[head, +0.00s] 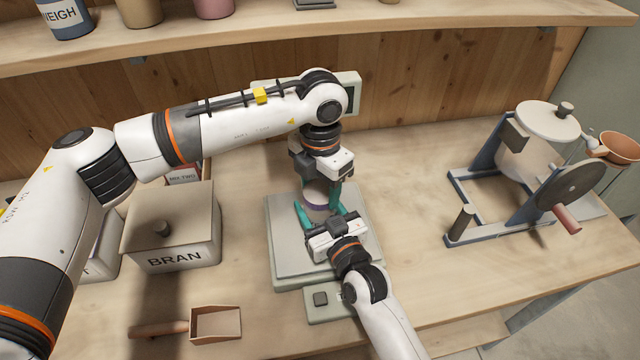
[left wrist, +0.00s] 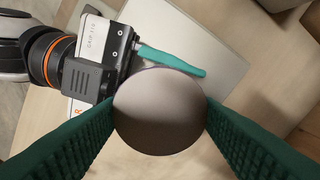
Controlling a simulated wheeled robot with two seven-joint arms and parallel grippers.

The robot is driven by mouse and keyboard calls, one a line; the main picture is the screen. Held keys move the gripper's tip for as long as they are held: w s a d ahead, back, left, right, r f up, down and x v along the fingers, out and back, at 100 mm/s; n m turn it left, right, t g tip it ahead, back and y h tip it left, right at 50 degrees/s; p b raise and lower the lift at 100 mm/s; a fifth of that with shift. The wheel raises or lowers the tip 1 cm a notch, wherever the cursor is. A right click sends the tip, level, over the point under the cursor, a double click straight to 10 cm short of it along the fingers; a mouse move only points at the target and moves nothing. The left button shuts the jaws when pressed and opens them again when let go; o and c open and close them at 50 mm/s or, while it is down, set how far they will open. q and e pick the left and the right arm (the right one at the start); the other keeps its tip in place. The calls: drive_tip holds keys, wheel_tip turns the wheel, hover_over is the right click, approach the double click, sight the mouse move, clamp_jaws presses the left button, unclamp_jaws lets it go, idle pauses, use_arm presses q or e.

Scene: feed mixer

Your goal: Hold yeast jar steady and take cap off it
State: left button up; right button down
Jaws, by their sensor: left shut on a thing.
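The yeast jar (head: 318,208), pale with a purple band, stands upright on the scale's plate in the head view, partly hidden by both grippers. My left gripper (head: 321,186) points straight down over the jar's top. In the left wrist view its teal fingers are shut on the sides of the round grey-brown cap (left wrist: 160,112). The cap hides the jar below, so I cannot tell whether it is loose. My right gripper (head: 322,214) comes from the front, its teal fingers closed around the jar's body below the cap; one finger shows beside the cap in the left wrist view.
The scale (head: 282,262) has a raised display (head: 354,92) behind. A BRAN box (head: 170,225) and a wooden scoop (head: 215,322) are at left. A mixer with a crank (head: 535,140) stands at right. A shelf (head: 420,22) runs above. The table between scale and mixer is clear.

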use_arm(q)
drive_tip(key=n, duration=0.4)
drive_tip(key=shift+n, duration=0.4)
drive_tip(key=n, duration=0.4)
drive_tip(key=shift+n, duration=0.3)
drive_tip(key=n, duration=0.4)
drive_tip(key=shift+n, duration=0.3)
drive_tip(key=n, duration=0.6)
drive_tip(key=shift+r, duration=0.2)
drive_tip(key=shift+r, duration=0.95)
